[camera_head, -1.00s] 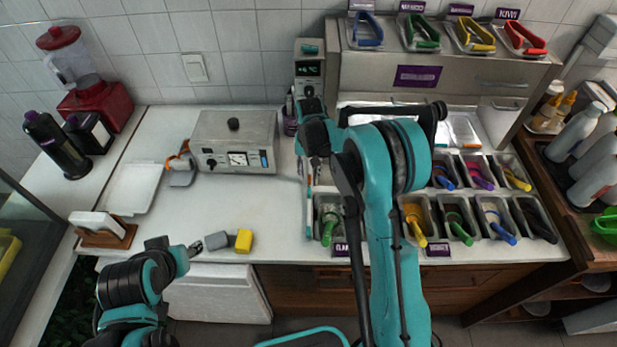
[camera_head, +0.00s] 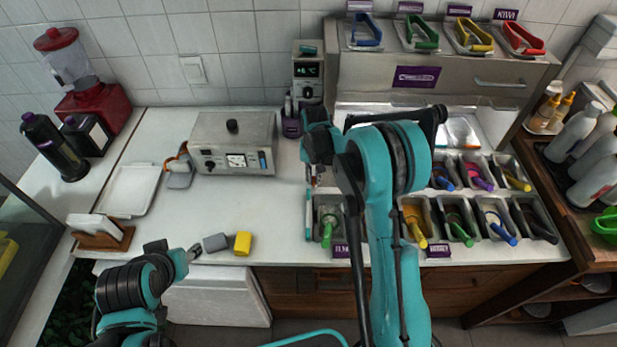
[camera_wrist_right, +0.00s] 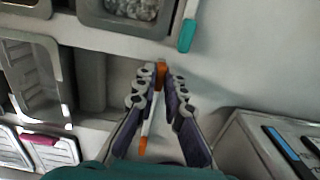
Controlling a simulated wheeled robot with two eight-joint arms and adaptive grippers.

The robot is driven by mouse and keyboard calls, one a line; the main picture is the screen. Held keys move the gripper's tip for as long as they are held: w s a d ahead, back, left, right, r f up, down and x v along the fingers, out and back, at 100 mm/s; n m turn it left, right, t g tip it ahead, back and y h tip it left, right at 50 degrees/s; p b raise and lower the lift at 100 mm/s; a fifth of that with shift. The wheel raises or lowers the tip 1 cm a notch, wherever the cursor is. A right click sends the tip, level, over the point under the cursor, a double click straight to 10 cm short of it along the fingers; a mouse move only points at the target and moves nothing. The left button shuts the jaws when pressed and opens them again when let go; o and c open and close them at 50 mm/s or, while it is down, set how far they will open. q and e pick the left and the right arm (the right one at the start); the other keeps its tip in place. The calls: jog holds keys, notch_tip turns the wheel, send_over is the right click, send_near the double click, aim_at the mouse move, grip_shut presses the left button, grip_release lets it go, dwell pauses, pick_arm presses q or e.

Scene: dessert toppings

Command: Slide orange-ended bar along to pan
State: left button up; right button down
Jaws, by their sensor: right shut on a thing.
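The orange-ended bar (camera_wrist_right: 151,117) is thin and white with orange ends. My right gripper (camera_wrist_right: 160,85) is shut on it in the right wrist view, with the far orange end between the fingertips. In the head view my right gripper (camera_head: 314,178) hangs over the counter, just beyond the nearest topping pan, and my arm hides part of it. That metal pan (camera_head: 318,241) holds a green-handled tool; its clear contents show in the wrist view. A teal-ended bar (camera_head: 309,232) lies along the pan's left side. My left gripper (camera_head: 192,253) is low at the counter's front edge, its opening unclear.
A metal appliance (camera_head: 235,158) stands left of my right gripper, with a purple holder (camera_head: 292,128) behind. Other pans (camera_head: 462,210) with coloured handles fill the right. The middle counter is clear.

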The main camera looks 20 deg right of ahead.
jog(key=s+d, duration=0.1)
jog(key=d, duration=0.3)
jog(key=s+d, duration=0.1)
jog(key=d, duration=0.3)
jog(key=s+d, duration=0.1)
jog(key=d, duration=0.3)
jog(key=shift+s+d+b, duration=0.1)
jog(key=shift+s+b, duration=0.1)
jog(key=shift+b, duration=0.15)
jog(key=c, duration=1.6)
grip_release()
notch_tip(320, 180, up, 12)
